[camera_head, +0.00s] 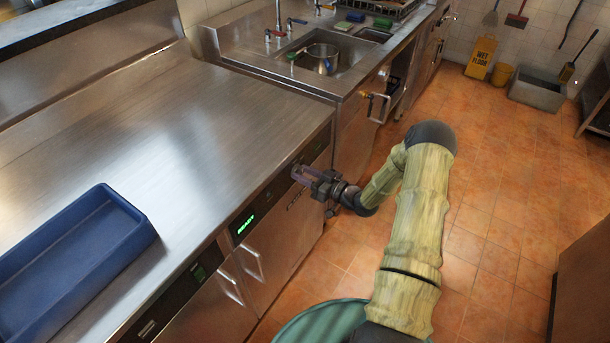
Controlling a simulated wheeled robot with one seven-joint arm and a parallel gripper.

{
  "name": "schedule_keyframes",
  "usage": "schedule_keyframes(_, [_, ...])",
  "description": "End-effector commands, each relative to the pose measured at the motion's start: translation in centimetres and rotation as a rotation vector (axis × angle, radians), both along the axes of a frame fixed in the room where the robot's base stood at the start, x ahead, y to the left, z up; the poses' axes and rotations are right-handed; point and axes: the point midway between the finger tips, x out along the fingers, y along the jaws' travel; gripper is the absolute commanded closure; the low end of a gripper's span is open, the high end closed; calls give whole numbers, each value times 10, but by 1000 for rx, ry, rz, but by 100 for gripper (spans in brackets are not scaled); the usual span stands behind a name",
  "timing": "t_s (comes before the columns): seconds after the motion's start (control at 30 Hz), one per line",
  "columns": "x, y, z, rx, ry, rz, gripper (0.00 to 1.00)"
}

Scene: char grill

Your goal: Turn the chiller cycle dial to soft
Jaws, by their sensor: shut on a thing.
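The chiller is the steel counter unit with a dark control strip (268,199) along its front edge. A small display (245,225) on the strip shows green lit text, too small to read surely. My gripper (303,174) is at the right part of this strip, its fingers pointing at the panel. It is shut on the chiller cycle dial, which the fingers hide. The dial's pointer and the setting marks around it cannot be made out from here.
A blue tray (125,226) lies on the steel worktop (190,130) at left. Door handles (250,262) stick out below the strip. A sink (335,55) with a pot (322,60) stands beyond. The tiled floor (485,180) at right is largely clear.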

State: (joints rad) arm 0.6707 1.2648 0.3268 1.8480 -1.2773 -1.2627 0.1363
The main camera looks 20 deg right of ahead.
Motion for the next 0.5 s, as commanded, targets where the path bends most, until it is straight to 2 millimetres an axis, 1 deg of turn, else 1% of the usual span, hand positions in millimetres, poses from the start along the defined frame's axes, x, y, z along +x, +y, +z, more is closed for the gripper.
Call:
schedule_keyframes(0.03, [-1,-3,-3,24,29,-4,86])
schedule_keyframes(0.5, [-2,-4,-4,348,311,-6,86])
